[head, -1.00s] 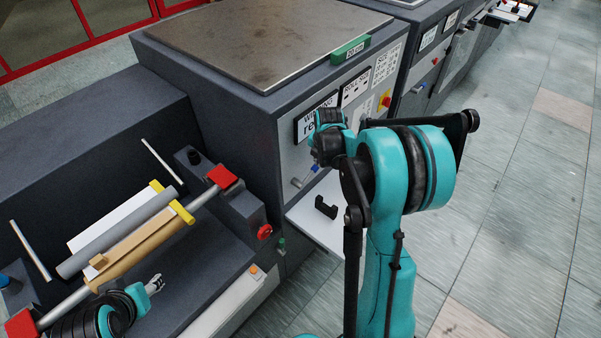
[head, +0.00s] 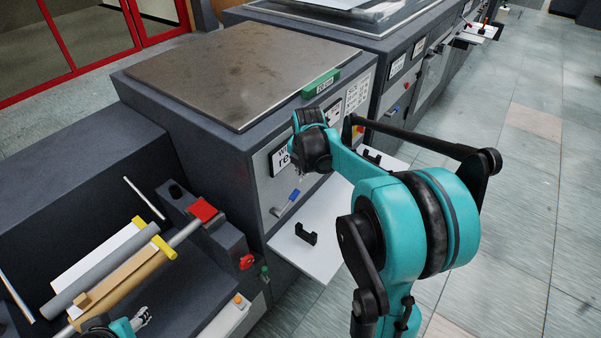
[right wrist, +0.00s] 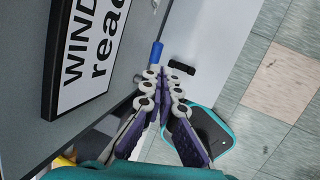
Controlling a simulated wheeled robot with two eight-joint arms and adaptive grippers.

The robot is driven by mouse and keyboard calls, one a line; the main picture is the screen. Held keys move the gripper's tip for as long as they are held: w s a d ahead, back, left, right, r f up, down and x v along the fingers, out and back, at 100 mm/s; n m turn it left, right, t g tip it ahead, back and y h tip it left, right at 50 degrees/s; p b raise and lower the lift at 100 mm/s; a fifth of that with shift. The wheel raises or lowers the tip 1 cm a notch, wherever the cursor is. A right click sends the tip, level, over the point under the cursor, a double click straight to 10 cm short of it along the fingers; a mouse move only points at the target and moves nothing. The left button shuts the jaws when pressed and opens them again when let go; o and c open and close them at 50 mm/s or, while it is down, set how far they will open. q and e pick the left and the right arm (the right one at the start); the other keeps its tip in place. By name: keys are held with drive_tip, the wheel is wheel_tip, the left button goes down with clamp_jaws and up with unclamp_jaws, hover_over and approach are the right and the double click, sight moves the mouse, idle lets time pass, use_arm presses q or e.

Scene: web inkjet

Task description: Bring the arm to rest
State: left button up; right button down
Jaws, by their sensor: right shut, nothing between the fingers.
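My right arm, teal and black, stands bent at the right of the head view. Its right gripper (head: 301,175) hangs beside the grey machine's front panel, small and partly hidden by the wrist. In the right wrist view my right gripper (right wrist: 164,76) is shut, its grey-and-purple fingers together with nothing between them. My left gripper (head: 143,316) shows at the lower left, near the roller unit. It is small and cut off from its arm, so its jaws cannot be read.
The machine front has a black-framed sign (right wrist: 88,48) and a blue-ended lever (head: 292,198) close to my right gripper. Below is a white shelf (head: 318,262) with a black bracket (head: 305,234). A roller (head: 115,266) lies left. Tiled floor (head: 540,200) at right is clear.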

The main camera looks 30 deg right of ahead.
idle(0.3)
drive_tip(key=s+a+f+m+t+b, duration=0.1)
drive_tip(key=s+a+f+m+b, duration=0.2)
drive_tip(key=s+a+m, duration=0.5)
drive_tip(key=s+a+f+m+t+y+b, duration=0.1)
drive_tip(key=s+a+f+m+t+b, duration=0.1)
drive_tip(key=s+a+m, duration=0.7)
drive_tip(key=s+f+m+b, duration=0.1)
drive_tip(key=s+m+b, duration=0.1)
drive_tip(key=s+m, duration=0.2)
drive_tip(key=shift+s+a+m+b, duration=0.3)
drive_tip(key=shift+m+b, duration=0.1)
drive_tip(key=shift+m, duration=1)
